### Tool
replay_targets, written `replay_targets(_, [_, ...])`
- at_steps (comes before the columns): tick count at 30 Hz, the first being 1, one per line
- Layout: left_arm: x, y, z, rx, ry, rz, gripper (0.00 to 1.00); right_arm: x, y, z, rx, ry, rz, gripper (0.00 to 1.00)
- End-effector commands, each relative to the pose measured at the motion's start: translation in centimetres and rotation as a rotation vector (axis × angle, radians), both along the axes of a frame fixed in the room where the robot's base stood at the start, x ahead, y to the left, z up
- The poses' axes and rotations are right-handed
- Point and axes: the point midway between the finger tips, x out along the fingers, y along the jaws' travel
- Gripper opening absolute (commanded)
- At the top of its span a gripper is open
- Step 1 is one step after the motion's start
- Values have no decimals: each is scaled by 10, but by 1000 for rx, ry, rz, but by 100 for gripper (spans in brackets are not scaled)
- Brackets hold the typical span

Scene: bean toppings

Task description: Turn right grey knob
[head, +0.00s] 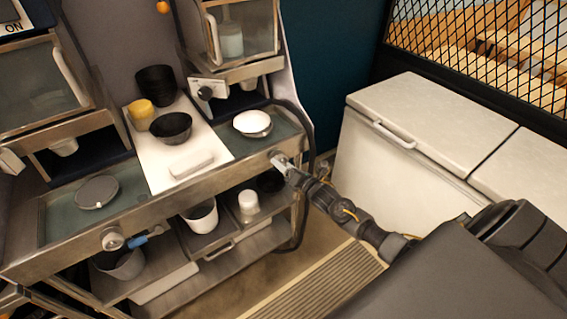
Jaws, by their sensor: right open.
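The right grey knob (275,155) sits on the metal front edge of the counter, at its right end. My right gripper (282,161) reaches in from the lower right and its fingertips are at this knob, covering much of it. The gripper is open; whether the fingers touch the knob is too small to tell. A second grey knob (112,238) is on the left part of the same front edge, with a blue piece beside it. My left gripper is not in view.
The metal counter (226,175) carries a white board (148,163) with black bowls and a yellow cup. A white bowl (253,122) stands behind the right knob. Shelves with containers are below.

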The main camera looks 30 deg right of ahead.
Motion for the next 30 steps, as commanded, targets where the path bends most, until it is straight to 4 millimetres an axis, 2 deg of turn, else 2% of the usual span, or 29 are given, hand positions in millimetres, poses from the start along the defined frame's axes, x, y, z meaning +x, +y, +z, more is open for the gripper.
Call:
replay_targets(4, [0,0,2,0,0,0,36,7,1,0,1,-1,1,71])
replay_targets(12, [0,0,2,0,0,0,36,8,1,0,0,-1,1,70])
replay_targets(22, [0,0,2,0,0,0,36,7,1,0,0,0,0,27])
replay_targets(30, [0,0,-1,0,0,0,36,7,1,-1,31,1,0,27])
